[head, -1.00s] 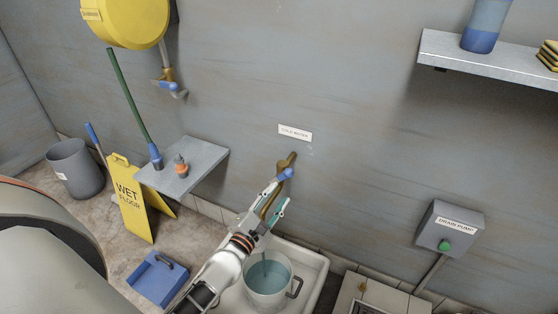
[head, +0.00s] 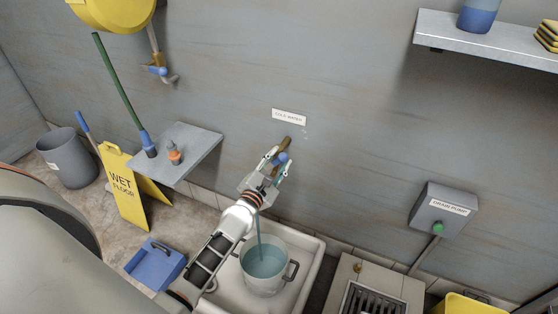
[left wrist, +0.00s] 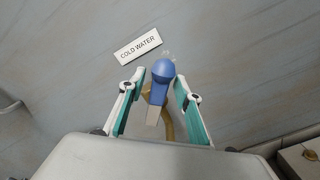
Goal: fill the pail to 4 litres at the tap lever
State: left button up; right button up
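The white pail (head: 266,285) with a dark handle stands in the sink, partly filled with bluish water. A stream of water (head: 258,228) runs down into it. Level marks cannot be read. The brass tap with its blue lever (head: 282,158) is on the wall under the "COLD WATER" sign (head: 289,117). My left gripper (head: 276,163) is at the lever. In the left wrist view the left gripper (left wrist: 158,92) is open, with one finger on each side of the blue lever (left wrist: 160,82) and visible gaps between. My right gripper is not in view.
The pale sink (head: 312,262) surrounds the pail. To the left are a small shelf (head: 200,150), a yellow wet floor sign (head: 122,185) and a blue dustpan (head: 153,275). A drain pump box (head: 440,208) is on the wall at right.

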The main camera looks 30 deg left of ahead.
pick_arm(q)
grip_shut()
jog(key=shift+d+f, duration=0.1)
jog(key=shift+w+d+f+m+p, duration=0.15)
jog(key=shift+d+f+m, duration=0.2)
jog(key=shift+f+m, duration=0.9)
jog(key=shift+s+d+f+m+p, duration=0.1)
jog(key=shift+d+f+m, duration=0.3)
jog(key=shift+m, duration=1.6)
jog(key=shift+w+d+f+m+p, duration=0.15)
jog(key=shift+d+f+m, duration=0.4)
jog(key=shift+m, duration=1.1)
jog(key=shift+s+a+f, duration=0.15)
jog(key=shift+f, duration=0.15)
grip_release()
jog(key=s, duration=1.2)
jog(key=shift+d, duration=0.3)
